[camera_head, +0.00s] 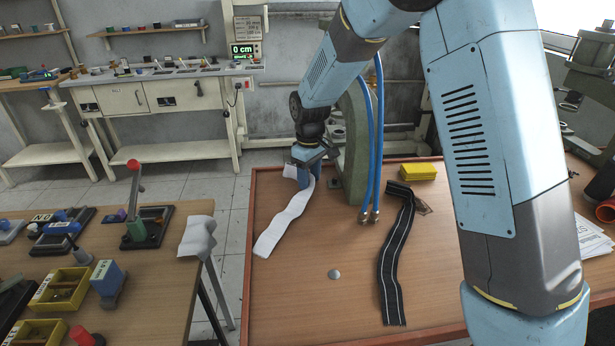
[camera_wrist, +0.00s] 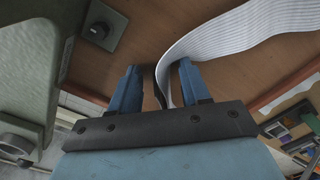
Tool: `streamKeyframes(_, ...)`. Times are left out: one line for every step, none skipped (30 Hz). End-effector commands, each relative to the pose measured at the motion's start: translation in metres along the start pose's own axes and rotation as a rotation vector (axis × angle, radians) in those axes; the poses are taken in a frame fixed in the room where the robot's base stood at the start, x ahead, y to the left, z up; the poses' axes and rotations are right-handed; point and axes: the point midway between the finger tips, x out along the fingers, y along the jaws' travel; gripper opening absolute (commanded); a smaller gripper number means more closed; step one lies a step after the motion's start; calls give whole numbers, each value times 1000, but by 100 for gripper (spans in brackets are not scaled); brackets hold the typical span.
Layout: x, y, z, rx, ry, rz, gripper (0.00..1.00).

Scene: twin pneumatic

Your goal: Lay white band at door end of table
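The white band (camera_head: 285,222) lies along the left side of the brown table, its near end by the left edge. Its far end rises at my gripper (camera_head: 305,180). In the wrist view the white band (camera_wrist: 235,38) is ribbed and curves down between the fingers of my gripper (camera_wrist: 158,82). The fingers stand apart, with a gap left of the band; the band runs close along the right finger. Whether it touches that finger I cannot tell. The brown table (camera_head: 300,300) has a raised reddish rim.
A black band with white lines (camera_head: 392,265) lies right of the middle. A yellow block (camera_head: 419,171) is at the back. A green-grey machine frame (camera_head: 355,140) stands beside my gripper. A small grey disc (camera_head: 334,274) lies mid-table. The front left tabletop is clear.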

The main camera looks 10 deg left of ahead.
Motion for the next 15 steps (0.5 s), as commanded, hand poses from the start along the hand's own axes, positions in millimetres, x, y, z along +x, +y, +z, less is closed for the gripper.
streamKeyframes(0, 0, 0, 0, 0, 0, 50)
streamKeyframes(0, 0, 0, 0, 0, 0, 50)
streamKeyframes(0, 0, 0, 0, 0, 0, 50)
streamKeyframes(0, 0, 0, 0, 0, 0, 50)
streamKeyframes(0, 0, 0, 0, 0, 0, 50)
streamKeyframes(0, 0, 0, -1, 0, 0, 50)
streamKeyframes(0, 0, 0, -1, 0, 0, 50)
streamKeyframes(-1, 0, 0, -1, 0, 0, 50)
streamKeyframes(-2, 0, 0, -1, 1, 0, 50)
streamKeyframes(-4, 0, -1, -1, 1, 1, 50)
streamKeyframes(-6, 0, -1, -1, 2, 1, 50)
streamKeyframes(-9, 0, -1, -1, 3, 1, 50)
streamKeyframes(-13, 0, -1, -1, 3, 1, 50)
streamKeyframes(-17, 0, -1, -1, 3, 1, 50)
streamKeyframes(-23, 0, -1, -1, 4, 1, 50)
